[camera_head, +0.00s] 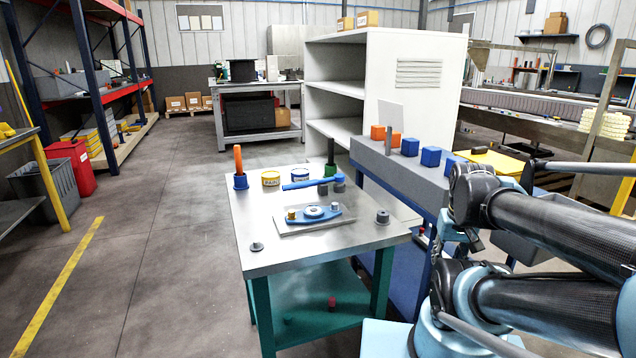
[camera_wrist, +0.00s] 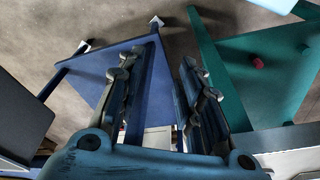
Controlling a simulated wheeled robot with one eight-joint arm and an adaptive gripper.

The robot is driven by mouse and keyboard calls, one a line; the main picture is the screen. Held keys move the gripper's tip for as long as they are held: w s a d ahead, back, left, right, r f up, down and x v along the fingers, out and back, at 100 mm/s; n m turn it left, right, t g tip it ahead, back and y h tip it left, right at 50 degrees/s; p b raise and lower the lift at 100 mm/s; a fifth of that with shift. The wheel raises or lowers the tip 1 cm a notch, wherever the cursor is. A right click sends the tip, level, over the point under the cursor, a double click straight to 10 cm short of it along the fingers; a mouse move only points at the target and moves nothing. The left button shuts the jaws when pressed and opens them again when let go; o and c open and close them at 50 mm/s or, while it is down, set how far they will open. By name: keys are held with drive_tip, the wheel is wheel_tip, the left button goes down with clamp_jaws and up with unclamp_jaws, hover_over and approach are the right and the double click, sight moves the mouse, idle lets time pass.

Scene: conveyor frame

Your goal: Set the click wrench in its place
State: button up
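A long blue bar-shaped tool (camera_head: 311,182) lies across the far part of the metal-topped table, its right end by small grey-blue round supports (camera_head: 339,183). It looks like the click wrench, but I cannot be sure. An orange-handled tool (camera_head: 238,159) stands upright in a blue round holder (camera_head: 240,182) at the table's back left. A green-handled tool (camera_head: 331,152) stands upright at the back right. My gripper (camera_wrist: 172,55) shows in the wrist view with its fingers apart and nothing between them, away from the tabletop tools. In the head view, my arm fills the right side.
The metal table (camera_head: 270,262) also bears a plate (camera_head: 300,226) with a blue fixture, two tins (camera_head: 270,178) and a grey round piece (camera_head: 383,217). A grey block (camera_head: 372,160) with orange and blue cubes stands right. The table's front is mostly bare.

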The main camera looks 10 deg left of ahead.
drive_tip(key=shift+d, duration=0.15)
drive_tip(key=shift+o, duration=1)
drive_tip(key=shift+w, duration=0.1)
drive_tip(key=shift+o, duration=0.2)
drive_tip(key=shift+s+a+r, duration=0.2)
drive_tip(key=shift+r, duration=0.6)
drive_tip(key=w+a+r+m+g+y, duration=0.2)
drive_tip(key=w+a+r+m, duration=0.4)
drive_tip(key=w+a+r, duration=0.8)
wheel_tip(320, 180, up, 9)
drive_tip(key=m+g+y, duration=0.2)
drive_tip(key=m+g, duration=0.1)
drive_tip(key=m, duration=0.3)
hover_over(313, 179)
drive_tip(key=w+d, duration=0.3)
drive_tip(key=d, duration=0.2)
drive_tip(key=shift+t, duration=0.3)
drive_tip(key=x, duration=1.7)
drive_tip(key=shift+s+d, duration=0.15)
drive_tip(key=shift+d, duration=0.2)
